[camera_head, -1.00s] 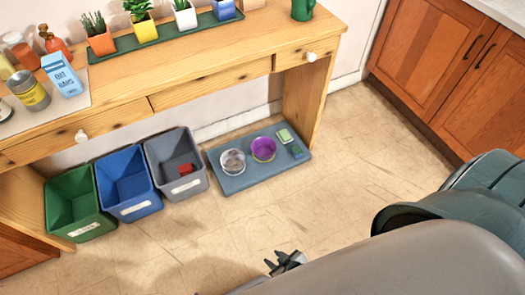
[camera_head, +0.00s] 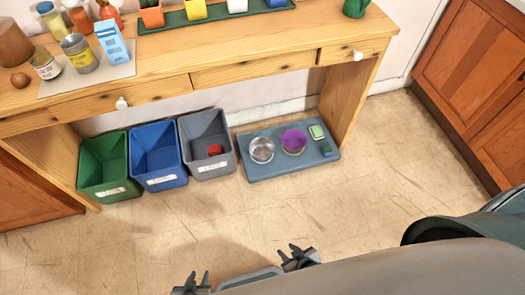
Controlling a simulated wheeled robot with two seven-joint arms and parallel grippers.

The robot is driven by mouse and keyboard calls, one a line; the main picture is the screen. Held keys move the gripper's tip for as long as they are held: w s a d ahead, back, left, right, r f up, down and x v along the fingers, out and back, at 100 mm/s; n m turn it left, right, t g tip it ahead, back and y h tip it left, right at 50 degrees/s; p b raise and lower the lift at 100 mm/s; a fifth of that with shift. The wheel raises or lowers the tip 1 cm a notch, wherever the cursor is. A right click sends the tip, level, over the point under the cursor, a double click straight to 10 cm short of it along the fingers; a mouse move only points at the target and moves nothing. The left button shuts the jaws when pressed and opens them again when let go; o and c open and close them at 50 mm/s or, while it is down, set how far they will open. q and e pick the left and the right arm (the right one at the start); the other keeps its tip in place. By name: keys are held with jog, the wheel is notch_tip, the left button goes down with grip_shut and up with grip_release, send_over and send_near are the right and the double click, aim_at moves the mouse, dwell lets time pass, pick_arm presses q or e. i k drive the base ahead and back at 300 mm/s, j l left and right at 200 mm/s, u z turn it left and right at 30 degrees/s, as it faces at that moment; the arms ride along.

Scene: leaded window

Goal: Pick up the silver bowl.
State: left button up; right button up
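The silver bowl (camera_head: 261,150) sits on the left part of a blue-grey mat (camera_head: 265,174) on the floor under the wooden table. A purple bowl (camera_head: 293,141) stands to its right on the same mat. My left gripper (camera_head: 192,281) shows at the bottom edge with its fingers apart and nothing between them. My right gripper (camera_head: 298,254) is to the right of it, also with fingers apart and empty. Both are well in front of the mat, away from the silver bowl.
Green (camera_head: 108,190), blue (camera_head: 160,182) and grey (camera_head: 208,171) bins stand left of the mat; the grey one holds a red item. A table leg panel (camera_head: 352,100) rises at the mat's right. A green sponge (camera_head: 317,132) lies on the mat. The floor in front is clear.

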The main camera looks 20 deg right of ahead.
aim_at(261, 149)
jog(key=i+l, duration=0.15)
jog(key=l, duration=0.2)
jog(key=i+l, duration=0.2)
jog(key=l, duration=0.15)
jog(key=i+l, duration=0.15)
jog(key=l, duration=0.25)
jog(key=i+l, duration=0.15)
jog(key=l, duration=0.2)
jog(key=i+l, duration=0.15)
jog(key=l, duration=0.2)
jog(key=i+l, duration=0.2)
jog(key=l, duration=0.15)
jog(key=u, duration=0.05)
